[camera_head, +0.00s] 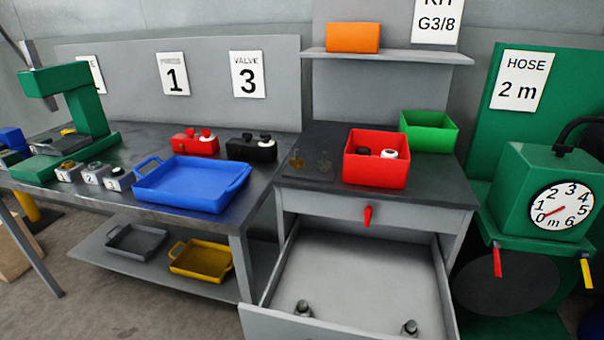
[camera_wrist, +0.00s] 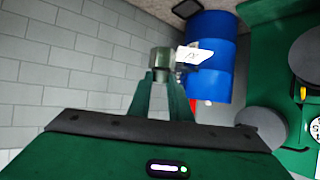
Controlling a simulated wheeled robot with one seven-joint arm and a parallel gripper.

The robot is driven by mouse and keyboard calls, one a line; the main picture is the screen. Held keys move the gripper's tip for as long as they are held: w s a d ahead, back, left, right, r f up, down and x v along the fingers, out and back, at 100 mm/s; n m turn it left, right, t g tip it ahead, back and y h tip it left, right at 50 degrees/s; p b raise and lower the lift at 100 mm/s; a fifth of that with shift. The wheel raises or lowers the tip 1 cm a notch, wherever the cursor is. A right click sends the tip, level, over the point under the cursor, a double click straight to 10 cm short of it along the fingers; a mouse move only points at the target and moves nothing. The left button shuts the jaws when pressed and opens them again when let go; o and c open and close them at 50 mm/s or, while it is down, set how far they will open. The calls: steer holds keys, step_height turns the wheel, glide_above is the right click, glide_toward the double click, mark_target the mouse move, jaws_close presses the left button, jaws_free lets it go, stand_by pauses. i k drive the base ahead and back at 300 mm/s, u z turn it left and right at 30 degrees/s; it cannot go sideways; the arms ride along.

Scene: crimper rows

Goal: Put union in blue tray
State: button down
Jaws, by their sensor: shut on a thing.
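The blue tray (camera_head: 190,184) is on the left workbench in the head view. It looks empty. My gripper (camera_wrist: 163,78) shows only in the wrist view, where its two green fingers are shut on a greenish-grey metal fitting (camera_wrist: 161,61). The fitting has a nut-like end and a white tag (camera_wrist: 195,55) beside it. It may be the union, but I cannot confirm this. It is held up, away from the benches, with a tiled wall behind. My gripper and the held fitting are not in the head view.
A drawer (camera_head: 350,276) stands open with two small metal fittings in it. A red bin (camera_head: 376,172) and a green bin (camera_head: 430,138) stand above it. Red and black boxes sit behind the blue tray. A green press (camera_head: 84,105) stands left. A blue drum (camera_wrist: 212,45) is beyond my gripper.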

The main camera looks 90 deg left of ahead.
mark_target(176, 183)
steer(key=u, duration=0.05)
steer(key=k, duration=1.75)
steer(key=z, duration=0.05)
